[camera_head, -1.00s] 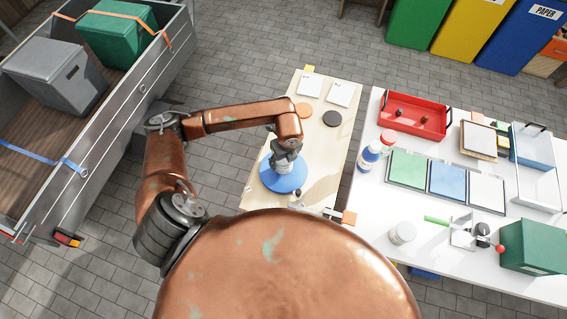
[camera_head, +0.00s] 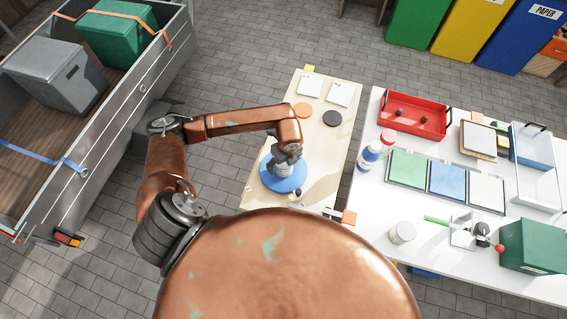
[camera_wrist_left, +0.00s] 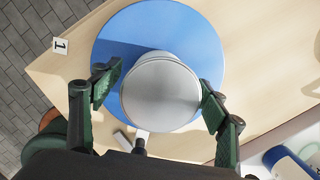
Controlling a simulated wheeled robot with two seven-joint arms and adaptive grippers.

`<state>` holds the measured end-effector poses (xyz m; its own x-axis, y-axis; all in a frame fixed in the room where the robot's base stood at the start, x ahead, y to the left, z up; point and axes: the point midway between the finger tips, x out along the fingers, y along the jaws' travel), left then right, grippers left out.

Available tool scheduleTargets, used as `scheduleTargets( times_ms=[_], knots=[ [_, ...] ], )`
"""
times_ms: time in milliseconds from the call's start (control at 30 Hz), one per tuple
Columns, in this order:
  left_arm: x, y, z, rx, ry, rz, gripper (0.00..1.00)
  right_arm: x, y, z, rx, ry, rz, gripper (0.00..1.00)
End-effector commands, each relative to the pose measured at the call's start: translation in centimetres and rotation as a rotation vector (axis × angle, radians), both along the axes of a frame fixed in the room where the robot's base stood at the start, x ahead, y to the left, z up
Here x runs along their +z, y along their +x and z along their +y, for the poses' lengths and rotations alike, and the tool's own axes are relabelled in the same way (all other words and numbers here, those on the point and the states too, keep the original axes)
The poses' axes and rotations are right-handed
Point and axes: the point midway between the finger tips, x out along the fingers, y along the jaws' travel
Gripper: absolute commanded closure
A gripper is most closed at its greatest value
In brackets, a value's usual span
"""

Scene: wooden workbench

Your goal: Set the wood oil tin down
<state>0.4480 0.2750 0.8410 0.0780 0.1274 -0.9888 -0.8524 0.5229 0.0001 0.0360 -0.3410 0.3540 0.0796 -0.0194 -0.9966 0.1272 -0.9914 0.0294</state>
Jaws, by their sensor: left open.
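The tin (camera_wrist_left: 160,92), a round can with a plain silver-grey top, stands on a round blue disc (camera_wrist_left: 205,45) in the left wrist view. My left gripper (camera_wrist_left: 160,88) is open, with one green finger on each side of the tin and close to its wall. I cannot tell whether either finger touches it. In the head view the left gripper (camera_head: 287,155) is above the blue disc (camera_head: 283,184), and the tin is mostly hidden under it.
The disc lies on a pale wooden bench (camera_head: 317,146), with an orange disc (camera_head: 303,110), a black disc (camera_head: 332,118) and white cards beyond. A white table (camera_head: 372,195) at the right holds bottles (camera_head: 370,155), a red tray (camera_head: 412,117) and coloured panels.

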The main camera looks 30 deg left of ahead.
Motion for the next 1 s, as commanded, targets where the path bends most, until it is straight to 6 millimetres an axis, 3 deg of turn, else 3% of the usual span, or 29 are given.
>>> scheduleTargets(
  times_ms=[233, 700, 1000],
  knots=[
    [1.8, 0.0, -0.2, 0.000, -0.001, -0.003, 0.32, 0.1, 0.0, 0.0, 0.000, 0.000, -0.001, 1.00],
    [10.6, -0.8, -1.3, -0.001, 0.000, -0.002, 0.32, -0.1, 0.0, 0.1, 0.000, 0.001, 0.000, 1.00],
    [12.2, -0.9, -1.5, 0.001, 0.000, 0.001, 0.32, -0.2, 0.0, 0.2, 0.000, 0.002, -0.001, 1.00]
  ],
)
